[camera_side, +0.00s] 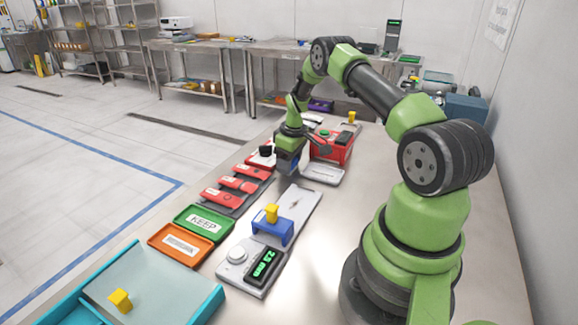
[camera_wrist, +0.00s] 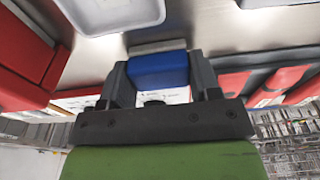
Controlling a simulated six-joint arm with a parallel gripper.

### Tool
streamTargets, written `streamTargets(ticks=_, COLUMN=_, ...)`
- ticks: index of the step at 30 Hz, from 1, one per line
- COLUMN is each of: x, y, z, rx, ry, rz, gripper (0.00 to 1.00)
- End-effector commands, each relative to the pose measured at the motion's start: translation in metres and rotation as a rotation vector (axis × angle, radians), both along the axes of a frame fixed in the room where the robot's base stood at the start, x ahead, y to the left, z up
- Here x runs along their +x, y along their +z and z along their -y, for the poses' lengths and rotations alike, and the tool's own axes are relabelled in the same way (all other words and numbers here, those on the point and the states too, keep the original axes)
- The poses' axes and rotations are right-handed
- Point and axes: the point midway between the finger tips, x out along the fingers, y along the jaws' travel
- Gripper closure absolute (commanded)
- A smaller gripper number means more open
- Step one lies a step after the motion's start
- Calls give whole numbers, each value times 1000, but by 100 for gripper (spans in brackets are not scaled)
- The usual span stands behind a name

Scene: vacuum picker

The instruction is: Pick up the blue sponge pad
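The blue sponge pad (camera_wrist: 158,71) sits between the two fingers of my gripper (camera_wrist: 160,80) in the wrist view, with a grey strip along its far edge. The fingers touch or nearly touch both its sides, and it looks gripped. In the side view my gripper (camera_side: 290,165) points down near the middle of the bench, with a bit of the blue pad (camera_side: 284,166) showing between dark fingers. Whether the pad is clear of the surface is hard to tell.
A red box (camera_side: 332,147) and a pale tray (camera_side: 322,173) stand right of my gripper. Red pieces (camera_side: 238,184) lie on a dark tray at left.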

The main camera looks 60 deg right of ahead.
Motion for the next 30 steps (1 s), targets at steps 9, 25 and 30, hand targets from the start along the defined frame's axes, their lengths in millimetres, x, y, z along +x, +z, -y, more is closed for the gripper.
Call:
streamTargets(ticks=9, x=0, y=1, z=0, rx=-1, ry=0, rz=1, gripper=66)
streamTargets(ticks=25, x=0, y=89, z=0, rx=0, ry=1, rz=3, gripper=66)
streamTargets(ticks=30, x=0, y=100, z=0, rx=1, ry=2, rz=0, gripper=66)
